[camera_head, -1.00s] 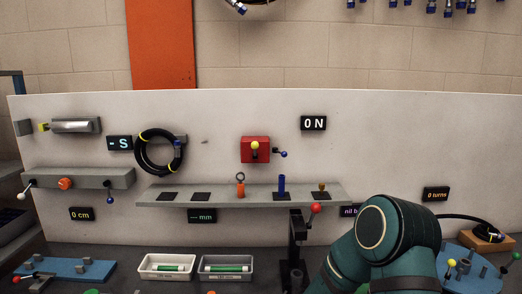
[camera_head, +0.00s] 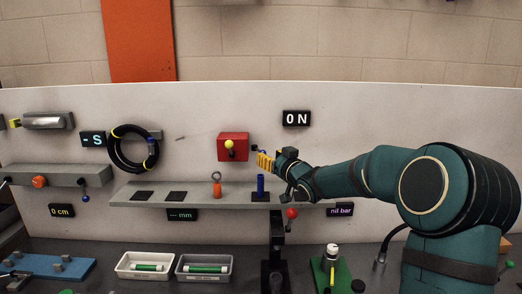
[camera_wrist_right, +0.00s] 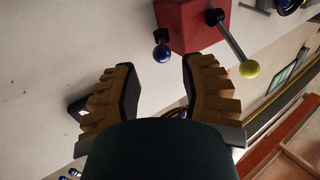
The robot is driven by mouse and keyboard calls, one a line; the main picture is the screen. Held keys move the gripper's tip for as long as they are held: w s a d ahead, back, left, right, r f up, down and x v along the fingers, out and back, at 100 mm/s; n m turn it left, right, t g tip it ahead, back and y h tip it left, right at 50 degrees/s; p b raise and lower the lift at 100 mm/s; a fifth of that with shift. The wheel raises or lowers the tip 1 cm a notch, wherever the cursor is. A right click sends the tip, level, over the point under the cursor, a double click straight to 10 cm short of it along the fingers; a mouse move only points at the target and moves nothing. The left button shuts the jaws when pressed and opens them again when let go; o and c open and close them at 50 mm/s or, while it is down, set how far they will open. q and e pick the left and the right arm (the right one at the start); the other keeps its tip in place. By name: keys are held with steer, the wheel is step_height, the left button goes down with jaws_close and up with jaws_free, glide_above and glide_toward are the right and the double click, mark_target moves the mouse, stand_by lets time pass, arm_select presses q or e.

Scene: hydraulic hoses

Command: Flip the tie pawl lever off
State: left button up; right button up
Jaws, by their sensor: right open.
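The red box (camera_head: 233,150) is on the white panel. It bears a yellow-knobbed lever (camera_head: 229,144) on its front and a short dark lever (camera_head: 254,149) at its right side. In the right wrist view the red box (camera_wrist_right: 195,25) shows with the yellow knob (camera_wrist_right: 249,69) and the blue knob (camera_wrist_right: 161,53). No label shows which one is the tie pawl lever. My right gripper (camera_head: 265,161) is just right of the box. In the wrist view its yellow-brown fingers (camera_wrist_right: 158,88) are apart and empty, with the blue knob beyond the gap between them, not gripped. My left gripper is out of view.
A grey shelf (camera_head: 200,200) below the box carries an orange ring-topped piece (camera_head: 216,185) and a blue cylinder (camera_head: 260,185). A red-knobbed lever (camera_head: 292,213) stands below my right forearm. A "0 N" display (camera_head: 297,118) is above. A black hose loop (camera_head: 112,158) hangs left.

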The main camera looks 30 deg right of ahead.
mark_target(259, 150)
steer(key=shift+w+p, duration=0.45)
steer(key=shift+w, duration=3.15)
jaws_close()
